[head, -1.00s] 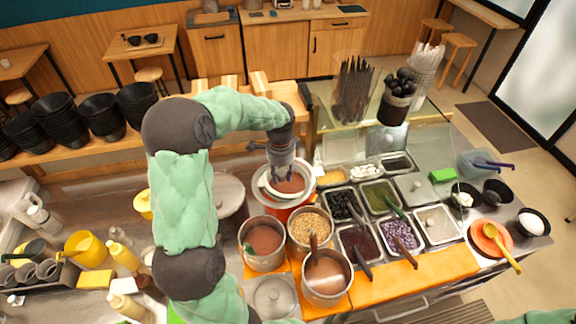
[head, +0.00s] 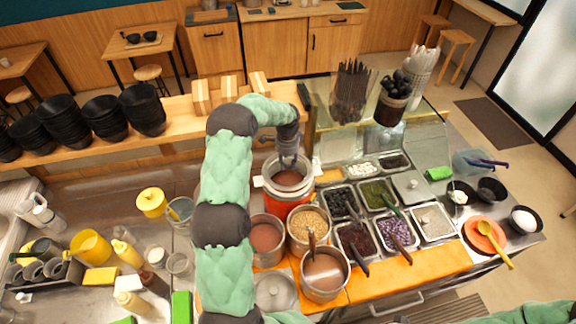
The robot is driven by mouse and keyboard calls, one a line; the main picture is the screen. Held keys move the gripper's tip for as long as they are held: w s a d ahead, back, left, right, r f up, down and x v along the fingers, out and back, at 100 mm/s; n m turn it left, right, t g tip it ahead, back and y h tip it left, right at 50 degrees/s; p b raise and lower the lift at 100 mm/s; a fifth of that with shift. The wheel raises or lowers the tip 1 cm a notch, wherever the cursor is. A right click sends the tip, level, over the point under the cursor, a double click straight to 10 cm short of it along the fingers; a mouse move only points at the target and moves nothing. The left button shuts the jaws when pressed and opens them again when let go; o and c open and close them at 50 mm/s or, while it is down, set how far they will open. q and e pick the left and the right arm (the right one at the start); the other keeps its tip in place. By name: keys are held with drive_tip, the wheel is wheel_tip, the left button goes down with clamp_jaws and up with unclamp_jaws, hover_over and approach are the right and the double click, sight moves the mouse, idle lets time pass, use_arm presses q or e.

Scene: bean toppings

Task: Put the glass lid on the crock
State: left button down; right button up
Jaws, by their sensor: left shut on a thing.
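The crock (head: 296,212) is an orange-red pot with a pale rim and brown contents, in the middle of the head view. My left gripper (head: 288,162) is above it, pointing down and shut on the clear glass lid (head: 288,179). The lid is hard to make out, and the brown contents show through it. It is over the crock's mouth; I cannot tell whether it touches the rim. Only green sleeve of my right arm shows at the bottom right edge; its gripper is out of view.
Open pots (head: 266,236) and a grain pot (head: 308,228) stand close in front of the crock. A lidded pot (head: 275,291) is nearer me. Topping trays (head: 432,222) fill the right, beside a glass guard (head: 424,138). Stacked black bowls (head: 65,118) stand at the back left.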

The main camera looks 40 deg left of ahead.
sight(288, 167)
use_arm(q)
drive_tip(key=shift+w+a+f, duration=0.3)
drive_tip(key=shift+w+f, duration=0.35)
drive_tip(key=shift+f, duration=0.15)
wheel_tip(288, 167, down, 2)
drive_tip(key=shift+f+p, duration=0.1)
drive_tip(key=shift+p, duration=0.8)
drive_tip(key=shift+a+f, duration=0.1)
drive_tip(key=shift+f, duration=0.3)
drive_tip(key=shift+f, duration=0.2)
drive_tip(key=c, duration=0.9)
unclamp_jaws()
drive_tip(key=shift+o, duration=0.2)
